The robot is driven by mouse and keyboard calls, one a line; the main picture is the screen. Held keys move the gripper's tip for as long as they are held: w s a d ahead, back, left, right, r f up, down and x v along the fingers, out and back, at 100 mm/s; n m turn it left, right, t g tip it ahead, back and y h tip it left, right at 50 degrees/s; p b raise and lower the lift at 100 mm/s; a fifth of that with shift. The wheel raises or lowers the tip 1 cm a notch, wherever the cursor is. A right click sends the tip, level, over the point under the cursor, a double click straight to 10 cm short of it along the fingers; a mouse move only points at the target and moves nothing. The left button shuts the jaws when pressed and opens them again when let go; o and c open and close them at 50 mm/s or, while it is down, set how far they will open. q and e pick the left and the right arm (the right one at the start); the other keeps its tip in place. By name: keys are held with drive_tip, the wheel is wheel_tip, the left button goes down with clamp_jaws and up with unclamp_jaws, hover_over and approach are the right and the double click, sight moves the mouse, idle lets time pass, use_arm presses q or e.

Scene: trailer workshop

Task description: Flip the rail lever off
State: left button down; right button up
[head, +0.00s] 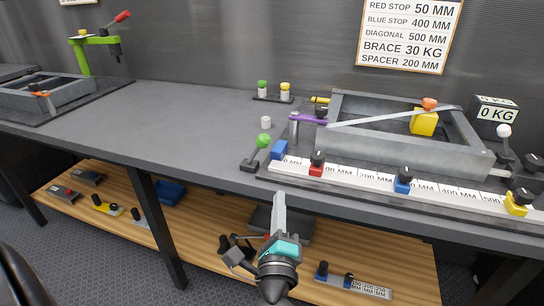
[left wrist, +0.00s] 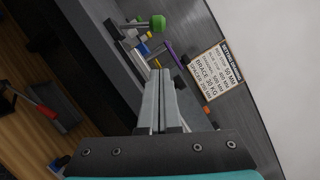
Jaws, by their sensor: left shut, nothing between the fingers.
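A lever with a green ball knob (head: 263,141) and a dark base stands at the left end of the white measuring rail (head: 345,178), near the bench's front edge. Its short stem leans up and slightly right. The green knob also shows at the top of the left wrist view (left wrist: 158,22). My left gripper (head: 279,197) is shut and empty. It is in front of the bench edge, below and right of the lever, apart from it. In the left wrist view its closed fingers (left wrist: 159,74) point toward the lever's side. My right gripper is not in view.
The rail carries a red stop (head: 316,169), a blue stop (head: 402,186) and a yellow stop (head: 516,207). Behind it is a grey frame (head: 390,147) with a diagonal bar. A white-knobbed lever (head: 503,131) stands at right. The bench (head: 180,125) is clear left of the lever.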

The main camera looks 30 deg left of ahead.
sight(257, 149)
use_arm(q)
drive_tip(key=x, duration=0.9)
drive_tip(key=shift+w+a, duration=0.15)
drive_tip(key=shift+w, duration=0.15)
drive_tip(key=a, duration=0.1)
drive_tip(key=w+a+r, duration=0.1)
drive_tip(key=a, duration=0.1)
drive_tip(key=shift+r, duration=0.15)
drive_tip(key=shift+w+a+r, duration=0.15)
drive_tip(key=shift+w+a, duration=0.05)
drive_tip(key=shift+a, duration=0.15)
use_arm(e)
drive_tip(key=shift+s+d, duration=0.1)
use_arm(q)
drive_tip(key=shift+r, duration=0.1)
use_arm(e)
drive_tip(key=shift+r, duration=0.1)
